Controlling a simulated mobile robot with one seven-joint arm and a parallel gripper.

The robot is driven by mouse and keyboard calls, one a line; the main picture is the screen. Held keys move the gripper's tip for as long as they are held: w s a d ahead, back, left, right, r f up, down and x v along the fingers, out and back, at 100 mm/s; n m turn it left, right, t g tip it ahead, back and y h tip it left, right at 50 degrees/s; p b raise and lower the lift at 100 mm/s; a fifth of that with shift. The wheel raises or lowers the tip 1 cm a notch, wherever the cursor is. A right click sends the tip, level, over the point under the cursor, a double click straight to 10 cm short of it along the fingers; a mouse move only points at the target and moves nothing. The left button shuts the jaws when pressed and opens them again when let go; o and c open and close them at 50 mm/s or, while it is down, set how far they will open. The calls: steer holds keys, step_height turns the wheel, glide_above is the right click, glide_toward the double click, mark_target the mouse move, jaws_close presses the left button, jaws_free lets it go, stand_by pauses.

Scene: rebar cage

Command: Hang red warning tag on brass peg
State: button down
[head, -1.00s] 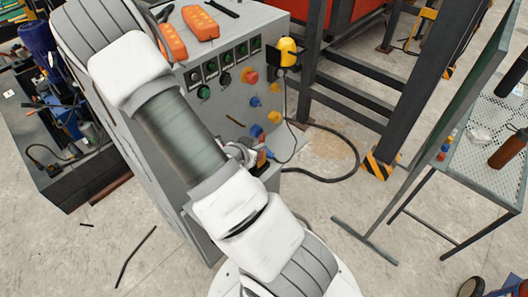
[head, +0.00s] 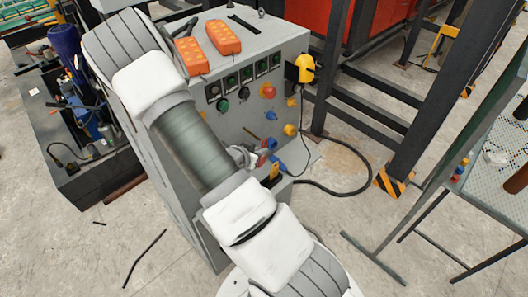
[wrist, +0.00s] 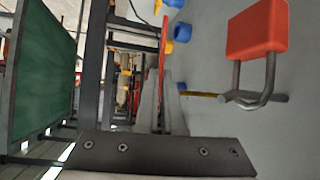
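The red warning tag (wrist: 163,48) shows as a thin red strip, edge-on, in the wrist view. My gripper (wrist: 165,85) appears shut on its lower end, with both grey fingers close around it. The brass peg (wrist: 203,95) is a thin yellowish rod to the right of the fingers, standing out from the grey panel; the tag is apart from it. In the head view the peg (head: 250,133) shows on the panel front, up and right of my gripper (head: 243,156).
A red padlock (wrist: 257,30) with a metal shackle is by the panel, right of the peg. Blue sockets (head: 270,116), a yellow socket (head: 290,130) and a red stop button (head: 268,90) stick out nearby. A black cable (head: 345,190) loops right of the cabinet.

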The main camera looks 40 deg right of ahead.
steer(key=shift+w+a+f+p, duration=0.1)
steer(key=shift+w+f+p, duration=0.1)
steer(key=shift+w, duration=0.6)
steer(key=shift+w+a+f+p, duration=0.1)
steer(key=shift+w+p, duration=0.05)
steer(key=shift+w, duration=0.7)
steer(key=shift+w+f+p, duration=0.1)
steer(key=shift+w+p, duration=0.1)
steer(key=shift+w, duration=0.6)
steer(key=c, duration=1)
jaws_free()
steer(key=shift+o, duration=0.2)
steer(key=p+v, duration=0.1)
steer(key=v, duration=1.6)
steer(key=shift+r, duration=0.25)
